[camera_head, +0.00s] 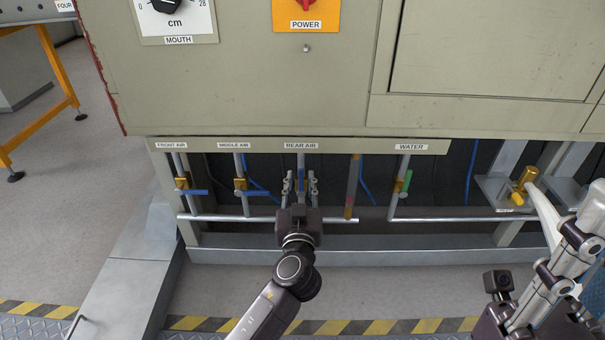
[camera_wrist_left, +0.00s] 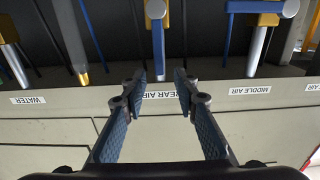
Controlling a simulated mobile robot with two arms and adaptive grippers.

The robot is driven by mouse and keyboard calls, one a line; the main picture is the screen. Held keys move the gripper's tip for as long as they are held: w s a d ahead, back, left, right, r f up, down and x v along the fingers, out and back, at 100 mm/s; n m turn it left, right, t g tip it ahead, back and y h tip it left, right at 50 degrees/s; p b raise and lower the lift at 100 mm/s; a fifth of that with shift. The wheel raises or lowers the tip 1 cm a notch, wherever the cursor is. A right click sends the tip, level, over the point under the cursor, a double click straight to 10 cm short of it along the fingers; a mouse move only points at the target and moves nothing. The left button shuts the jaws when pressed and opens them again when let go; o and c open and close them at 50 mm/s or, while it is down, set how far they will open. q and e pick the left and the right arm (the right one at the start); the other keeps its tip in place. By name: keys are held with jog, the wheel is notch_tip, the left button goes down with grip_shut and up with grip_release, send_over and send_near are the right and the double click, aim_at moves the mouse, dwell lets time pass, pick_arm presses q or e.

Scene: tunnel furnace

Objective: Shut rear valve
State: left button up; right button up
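The rear air valve is under the REAR AIR label (camera_head: 301,146). Its blue handle (camera_head: 301,181) stands upright, in line with its pipe. My left gripper (camera_head: 301,183) is in front of it with fingers on either side of the handle. In the left wrist view, where labels are upside down, the blue handle (camera_wrist_left: 158,50) and yellow valve body (camera_wrist_left: 155,9) show beyond the gap between the left fingertips (camera_wrist_left: 160,85). That gripper is open and holds nothing. My right gripper (camera_head: 545,265) is at the lower right, partly cut off; its opening is unclear.
The front air valve handle (camera_head: 194,192) and middle air valve handle (camera_head: 258,193) lie horizontal to the left. A green water valve handle (camera_head: 407,181) is upright to the right. A horizontal pipe (camera_head: 240,219) runs low across. A yellow valve (camera_head: 525,180) stands at right.

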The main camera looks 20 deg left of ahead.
aim_at(301, 172)
pick_arm(q)
jog(key=shift+b+x, duration=0.3)
jog(key=shift+x, duration=1.95)
jog(key=shift+c, duration=0.5)
grip_shut()
jog(key=shift+f, duration=0.1)
